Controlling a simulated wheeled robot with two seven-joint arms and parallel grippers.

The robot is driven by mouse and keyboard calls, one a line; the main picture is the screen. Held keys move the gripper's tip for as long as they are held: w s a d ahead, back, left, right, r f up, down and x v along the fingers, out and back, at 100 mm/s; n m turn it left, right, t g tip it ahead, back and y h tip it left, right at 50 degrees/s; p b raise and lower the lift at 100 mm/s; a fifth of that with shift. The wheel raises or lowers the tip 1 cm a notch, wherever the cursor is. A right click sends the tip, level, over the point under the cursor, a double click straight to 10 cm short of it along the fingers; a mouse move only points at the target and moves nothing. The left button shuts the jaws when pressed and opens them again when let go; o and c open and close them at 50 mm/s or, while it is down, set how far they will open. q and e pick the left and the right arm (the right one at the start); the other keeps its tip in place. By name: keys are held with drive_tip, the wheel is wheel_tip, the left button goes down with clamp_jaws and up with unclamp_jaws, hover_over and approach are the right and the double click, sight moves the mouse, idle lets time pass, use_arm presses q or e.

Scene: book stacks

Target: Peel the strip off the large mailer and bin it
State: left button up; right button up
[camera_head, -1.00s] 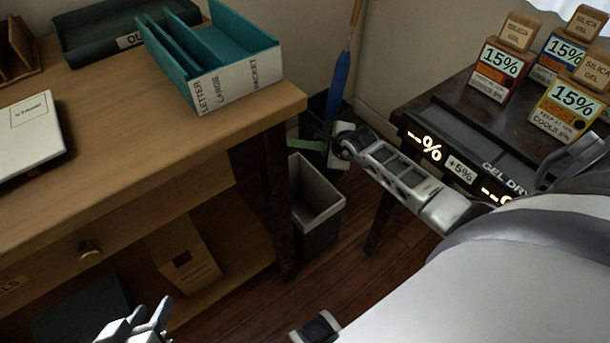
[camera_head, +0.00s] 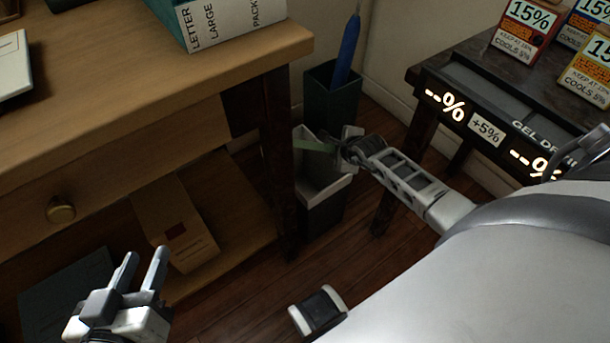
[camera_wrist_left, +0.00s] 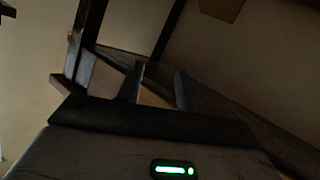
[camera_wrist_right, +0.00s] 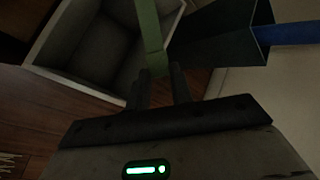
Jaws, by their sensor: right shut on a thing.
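My right gripper (camera_head: 346,150) is shut on a thin green strip (camera_head: 312,145), above the open mouth of the grey bin (camera_head: 322,212). In the right wrist view the strip (camera_wrist_right: 149,25) runs out from between the fingertips, across the bin's rim, and the bin's empty-looking inside (camera_wrist_right: 95,45) shows beside it. My left gripper (camera_head: 140,272) is open and empty, low in front of the desk. A pale flat packet (camera_head: 14,72) lies on the desk at the left edge, mostly cut off; I cannot tell if it is the large mailer.
A dark green container (camera_head: 322,95) with a blue-handled thing (camera_head: 347,50) stands behind the bin. The wooden desk (camera_head: 120,75) is at left, with a labelled sorter (camera_head: 235,20) on it. A dark table with a gel dryer (camera_head: 480,115) is at right.

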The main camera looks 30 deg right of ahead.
drive_tip(key=o, duration=0.9)
drive_tip(key=shift+c, duration=0.2)
use_arm(q)
drive_tip(key=shift+r, duration=0.1)
use_arm(e)
drive_tip(key=shift+s+r+p, duration=0.15)
drive_tip(key=shift+r+p, duration=0.05)
drive_tip(key=shift+p, duration=0.1)
use_arm(q)
drive_tip(key=a+f+g+y+p, duration=0.1)
drive_tip(key=p, duration=0.3)
drive_tip(key=s+a+f+g+y+p, duration=0.1)
drive_tip(key=p, duration=0.3)
drive_tip(key=shift+a+g, duration=0.3)
drive_tip(key=shift+g, duration=0.1)
use_arm(e)
drive_tip(key=v, duration=1.5)
drive_tip(key=shift+s, duration=0.25)
drive_tip(key=shift+r, duration=0.1)
